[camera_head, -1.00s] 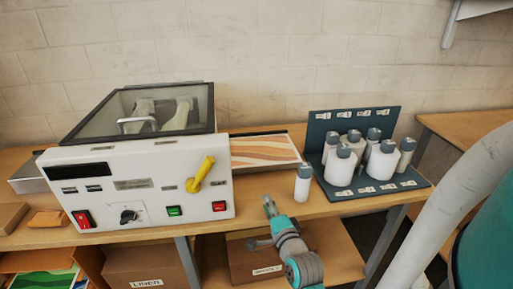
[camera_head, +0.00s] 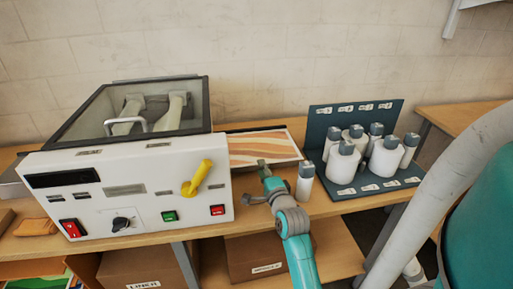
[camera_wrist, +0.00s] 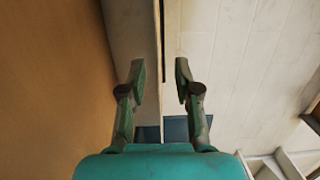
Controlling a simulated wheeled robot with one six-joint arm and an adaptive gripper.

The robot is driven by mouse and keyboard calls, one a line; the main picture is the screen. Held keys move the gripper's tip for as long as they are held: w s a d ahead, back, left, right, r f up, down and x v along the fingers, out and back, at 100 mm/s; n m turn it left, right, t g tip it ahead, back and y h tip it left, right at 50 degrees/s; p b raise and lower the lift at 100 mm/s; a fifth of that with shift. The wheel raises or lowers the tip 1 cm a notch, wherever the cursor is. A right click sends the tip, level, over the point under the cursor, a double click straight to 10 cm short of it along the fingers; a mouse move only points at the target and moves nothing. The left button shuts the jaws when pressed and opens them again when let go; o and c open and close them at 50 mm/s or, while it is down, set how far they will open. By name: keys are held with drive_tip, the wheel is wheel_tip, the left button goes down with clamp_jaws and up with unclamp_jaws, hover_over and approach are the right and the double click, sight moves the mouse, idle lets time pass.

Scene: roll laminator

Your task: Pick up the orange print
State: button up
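The orange print (camera_head: 264,147), a sheet with wavy orange and cream bands, lies on the tray at the right side of the laminator (camera_head: 125,190). My gripper (camera_head: 262,168) is just in front of the print's near edge in the head view, and its tip overlaps that edge. In the wrist view my gripper (camera_wrist: 158,75) has its two fingers spread apart with nothing between them. The print cannot be made out in the wrist view. I cannot tell whether the gripper touches the print or tray.
A white bottle (camera_head: 305,182) stands close to the right of my gripper. A dark teal rack (camera_head: 343,189) with several white bottles is further right on the table (camera_head: 335,208). The laminator has a yellow lever (camera_head: 197,178) on its front. Boxes (camera_head: 143,268) sit on the lower shelf.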

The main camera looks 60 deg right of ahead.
drive_tip(key=x, duration=0.5)
drive_tip(key=shift+f, duration=0.15)
clamp_jaws()
